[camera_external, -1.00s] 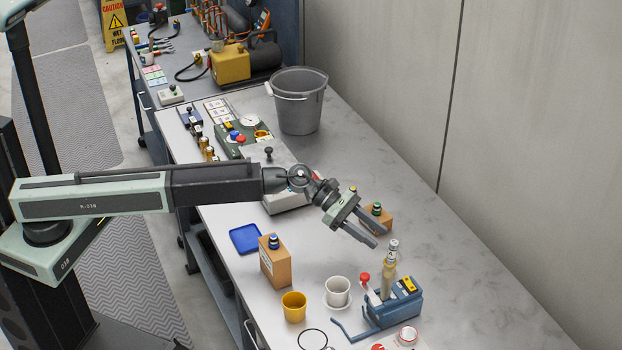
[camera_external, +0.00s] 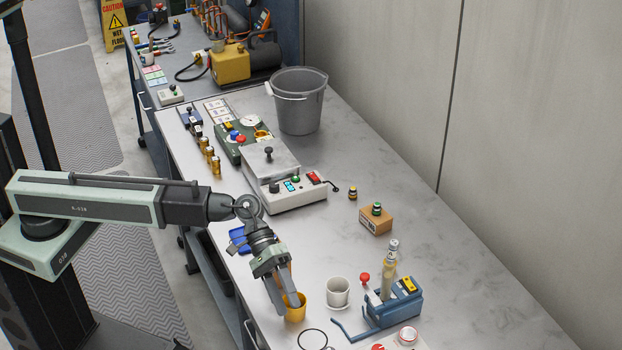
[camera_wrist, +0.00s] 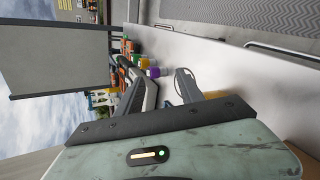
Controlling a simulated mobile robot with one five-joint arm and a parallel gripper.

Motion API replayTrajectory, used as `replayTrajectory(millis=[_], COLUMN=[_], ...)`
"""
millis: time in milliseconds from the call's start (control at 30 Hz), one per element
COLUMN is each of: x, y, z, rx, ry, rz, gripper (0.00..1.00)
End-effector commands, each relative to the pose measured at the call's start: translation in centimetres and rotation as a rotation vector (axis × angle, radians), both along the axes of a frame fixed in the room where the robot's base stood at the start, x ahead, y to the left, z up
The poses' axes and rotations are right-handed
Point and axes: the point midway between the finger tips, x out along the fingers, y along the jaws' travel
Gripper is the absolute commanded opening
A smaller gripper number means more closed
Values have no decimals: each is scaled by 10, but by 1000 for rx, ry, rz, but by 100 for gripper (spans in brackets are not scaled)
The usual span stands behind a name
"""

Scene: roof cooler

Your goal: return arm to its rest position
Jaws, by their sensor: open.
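My arm (camera_external: 140,200) reaches from the left over the near side of the long bench (camera_external: 345,215). My gripper (camera_external: 286,307) points down beside the yellow cup (camera_external: 299,312), with its fingers overlapping the cup in the picture. Contact with the cup cannot be told. The fingers are apart, and nothing clearly shows held between them. They also show apart in the wrist view (camera_wrist: 168,78). A blue tray (camera_external: 238,240) is partly covered by my wrist.
A white cup (camera_external: 338,292) and a blue hand-lever device (camera_external: 393,308) stand right of my gripper. A white control box (camera_external: 297,195), a small cardboard box (camera_external: 376,222) and a grey bucket (camera_external: 299,105) stand farther back. The bench's right side is mostly clear.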

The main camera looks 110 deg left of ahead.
Motion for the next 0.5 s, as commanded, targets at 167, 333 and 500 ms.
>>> replayTrajectory(millis=[167,333,500], x=[-111,-195,-217], y=[-64,-33,-9], z=[-79,-106,-107], rx=[538,934,1064], ry=[52,170,233], rz=[-555,-948,-1058], gripper=[44,44,44])
